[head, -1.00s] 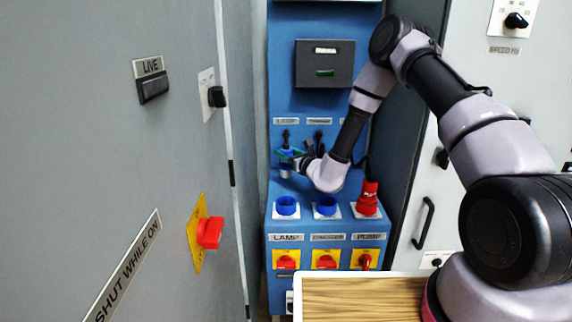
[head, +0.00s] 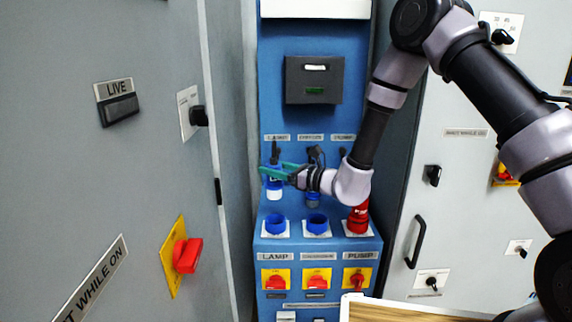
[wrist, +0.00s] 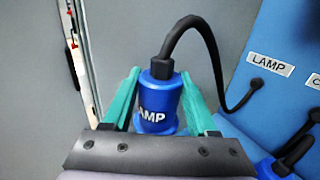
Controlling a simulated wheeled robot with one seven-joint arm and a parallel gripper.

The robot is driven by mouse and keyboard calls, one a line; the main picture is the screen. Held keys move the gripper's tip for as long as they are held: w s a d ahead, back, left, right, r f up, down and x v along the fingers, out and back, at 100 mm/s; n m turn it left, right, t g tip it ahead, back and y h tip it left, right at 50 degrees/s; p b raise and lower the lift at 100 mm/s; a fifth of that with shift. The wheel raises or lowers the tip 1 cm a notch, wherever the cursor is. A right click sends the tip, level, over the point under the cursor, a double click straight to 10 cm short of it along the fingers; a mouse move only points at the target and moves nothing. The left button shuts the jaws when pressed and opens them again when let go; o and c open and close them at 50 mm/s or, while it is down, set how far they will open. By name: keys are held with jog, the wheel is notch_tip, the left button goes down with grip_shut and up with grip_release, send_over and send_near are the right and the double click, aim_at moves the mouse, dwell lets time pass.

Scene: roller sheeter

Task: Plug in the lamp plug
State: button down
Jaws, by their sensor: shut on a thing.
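The blue lamp plug (head: 274,180), with a pale lower end, is held upright above the panel's ledge. My gripper (head: 273,170) has its teal fingers shut on it. In the wrist view the plug (wrist: 157,103) sits between the fingers of my gripper (wrist: 160,76), with "AMP" readable on its body and a black cable curving off its top to the right. The blue lamp socket (head: 275,224) is on the ledge above the LAMP label, straight below the plug with a gap between them. It looks empty. The wrist view does not show this socket.
A second blue socket (head: 317,223) stands to the right. Beyond it a red pump plug (head: 358,217) stands in its socket. Another blue plug (head: 313,197) hangs behind my wrist. Red switches (head: 317,282) line the front. A grey cabinet (head: 90,190) stands close on the left.

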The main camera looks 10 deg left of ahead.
aim_at(281, 188)
notch_tip(281, 188, down, 3)
jog(key=shift+w+d+r, duration=0.1)
jog(key=shift+r, duration=0.1)
jog(key=shift+f, duration=1.7)
jog(key=shift+f, duration=2.65)
jog(key=shift+c, duration=0.5)
grip_release()
jog(key=shift+d, duration=0.1)
